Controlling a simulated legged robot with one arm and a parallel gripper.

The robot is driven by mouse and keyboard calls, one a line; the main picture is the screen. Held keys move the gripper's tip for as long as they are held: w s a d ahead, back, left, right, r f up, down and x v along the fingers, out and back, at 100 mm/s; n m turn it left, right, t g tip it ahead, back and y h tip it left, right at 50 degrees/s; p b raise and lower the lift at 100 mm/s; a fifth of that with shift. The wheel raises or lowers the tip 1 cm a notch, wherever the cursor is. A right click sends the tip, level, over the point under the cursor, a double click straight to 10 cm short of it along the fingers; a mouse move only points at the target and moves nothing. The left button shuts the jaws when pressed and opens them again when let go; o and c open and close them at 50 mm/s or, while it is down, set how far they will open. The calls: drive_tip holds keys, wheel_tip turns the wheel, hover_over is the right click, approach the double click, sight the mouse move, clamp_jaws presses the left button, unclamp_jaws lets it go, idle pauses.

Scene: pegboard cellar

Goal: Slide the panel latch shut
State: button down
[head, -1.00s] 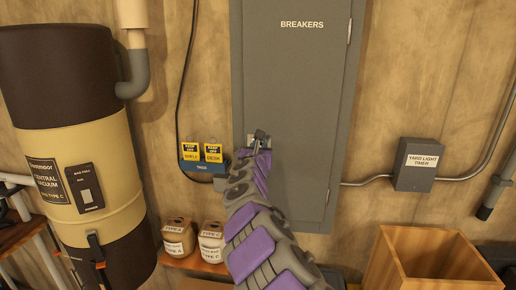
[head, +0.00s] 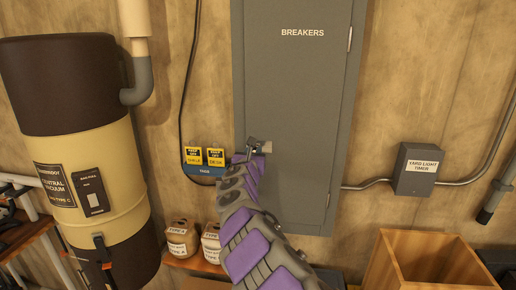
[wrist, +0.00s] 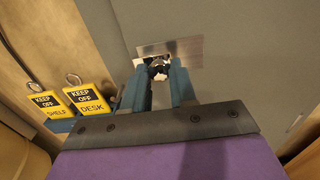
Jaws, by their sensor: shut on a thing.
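The grey breaker panel (head: 295,85) fills the middle of the head view and its door looks closed. The panel latch (head: 266,147) is a small metal piece at the door's left edge. In the wrist view its bright plate (wrist: 170,50) shows, with a small dark knob (wrist: 158,70) below it between my fingertips. My gripper (head: 254,146) is at the latch, and it also shows in the wrist view (wrist: 160,78) with its blue fingers shut on the latch knob. The fingertips partly hide the knob, so how far the latch is slid is hard to tell.
Yellow "keep off" tags (head: 205,156) hang on a blue rack (head: 204,170) just left of the panel. The central vacuum (head: 82,150) stands at the left. A timer box (head: 417,170) is on the wall at the right, above a wooden crate (head: 420,262).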

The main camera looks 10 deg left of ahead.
drive_tip(key=shift+r, duration=0.35)
drive_tip(key=c, duration=1.3)
unclamp_jaws()
drive_tip(key=o, duration=0.3)
drive_tip(key=shift+s+a+f, duration=0.1)
drive_tip(key=shift+a, duration=0.2)
drive_tip(key=shift+o, duration=0.4)
drive_tip(key=shift+a+f, duration=0.15)
drive_tip(key=shift+a, duration=0.05)
drive_tip(key=shift+d, duration=0.1)
drive_tip(key=shift+d, duration=0.2)
